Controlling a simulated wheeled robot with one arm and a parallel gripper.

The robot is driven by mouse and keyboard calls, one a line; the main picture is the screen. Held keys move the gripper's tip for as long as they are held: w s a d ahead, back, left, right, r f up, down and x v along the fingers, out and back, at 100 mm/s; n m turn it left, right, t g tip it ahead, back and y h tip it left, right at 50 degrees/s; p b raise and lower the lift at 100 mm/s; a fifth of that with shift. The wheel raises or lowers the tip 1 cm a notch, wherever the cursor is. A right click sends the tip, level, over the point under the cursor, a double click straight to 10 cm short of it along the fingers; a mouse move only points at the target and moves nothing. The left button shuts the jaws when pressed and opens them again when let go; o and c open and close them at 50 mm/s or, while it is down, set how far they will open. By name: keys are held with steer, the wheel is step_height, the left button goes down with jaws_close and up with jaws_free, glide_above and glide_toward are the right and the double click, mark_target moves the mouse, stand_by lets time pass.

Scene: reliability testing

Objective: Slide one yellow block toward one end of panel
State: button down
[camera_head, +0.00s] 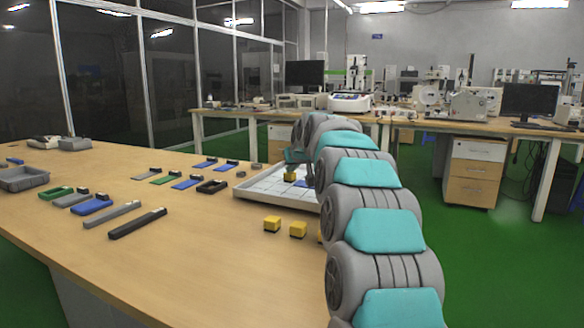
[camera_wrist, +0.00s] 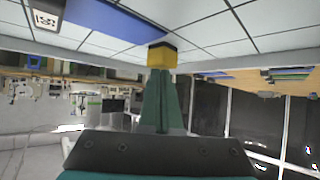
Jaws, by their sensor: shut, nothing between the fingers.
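The white gridded panel (camera_head: 257,191) lies on the wooden table, partly hidden by my arm; its grid fills the top of the wrist view (camera_wrist: 225,28). A yellow block (camera_head: 290,177) with a dark top stands on it. In the wrist view this block (camera_wrist: 162,58) is right at the tips of my gripper (camera_wrist: 161,73). The green fingers are together and empty; touching or a small gap cannot be told. Two more yellow blocks, left (camera_head: 272,224) and right (camera_head: 298,230), sit on the table in front of the panel.
A blue piece lies on the panel beside the block (camera_wrist: 112,18). Several blue, green, grey and black flat parts lie left of the panel, including a long black one (camera_head: 137,223). A grey bin (camera_head: 22,179) is at far left. The table's front middle is clear.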

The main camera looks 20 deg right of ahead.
steer(key=shift+s+f, duration=0.1)
steer(key=shift+f, duration=0.3)
